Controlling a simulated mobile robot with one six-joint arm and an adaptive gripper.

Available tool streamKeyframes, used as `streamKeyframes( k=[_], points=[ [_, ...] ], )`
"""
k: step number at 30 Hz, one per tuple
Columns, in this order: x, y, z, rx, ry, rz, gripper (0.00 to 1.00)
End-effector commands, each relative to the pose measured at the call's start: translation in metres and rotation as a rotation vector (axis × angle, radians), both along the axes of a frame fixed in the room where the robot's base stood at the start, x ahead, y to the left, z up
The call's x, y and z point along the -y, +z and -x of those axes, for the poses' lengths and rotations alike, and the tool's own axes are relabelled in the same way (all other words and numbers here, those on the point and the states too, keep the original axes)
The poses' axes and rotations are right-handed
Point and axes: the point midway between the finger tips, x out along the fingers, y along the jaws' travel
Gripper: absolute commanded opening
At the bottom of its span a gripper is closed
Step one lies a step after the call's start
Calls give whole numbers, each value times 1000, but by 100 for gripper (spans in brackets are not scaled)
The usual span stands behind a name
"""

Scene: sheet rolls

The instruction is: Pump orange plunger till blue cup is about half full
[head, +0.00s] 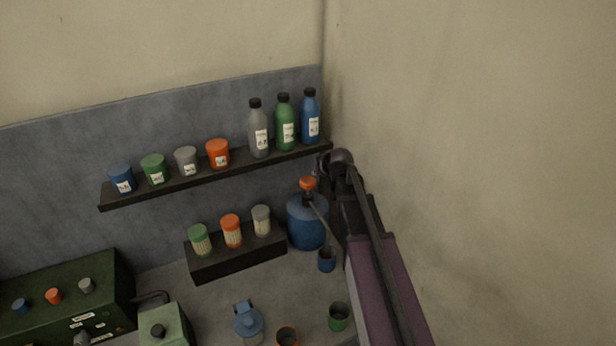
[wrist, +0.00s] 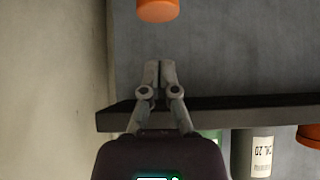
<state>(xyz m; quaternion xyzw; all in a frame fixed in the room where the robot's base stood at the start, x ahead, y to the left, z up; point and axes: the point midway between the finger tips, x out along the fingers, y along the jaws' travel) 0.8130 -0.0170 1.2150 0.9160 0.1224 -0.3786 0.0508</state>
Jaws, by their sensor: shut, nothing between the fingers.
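The orange plunger (head: 308,183) tops a dark blue pump jug (head: 307,225) in the back right corner of the counter. A grey spout slopes down to the right from its neck. The blue cup (head: 327,260) stands below the spout's end; its fill level is too dark and small to tell. In the wrist view, my gripper (wrist: 159,66) is shut and empty, its fingertips together. The orange plunger (wrist: 157,10) is beyond the fingertips at the top edge, apart from them. In the head view my arm reaches along the right of the jug, and the fingertips are hard to make out.
A dark shelf (head: 225,170) with bottles and small jars is above the jug. A low black rack (head: 238,252) with several jars is left of it. A green cup (head: 338,317) and an orange-rimmed cup (head: 287,337) stand in front. The wall is close on the right.

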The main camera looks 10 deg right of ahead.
Motion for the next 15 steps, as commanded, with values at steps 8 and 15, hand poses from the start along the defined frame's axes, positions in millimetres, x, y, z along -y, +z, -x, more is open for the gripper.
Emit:
streamKeyframes(
  k=[8,15],
  points=[
    [-1,-6,-5,-1,0,0,0],
    [-5,-20,-18,-1,1,0,0]
  ],
)
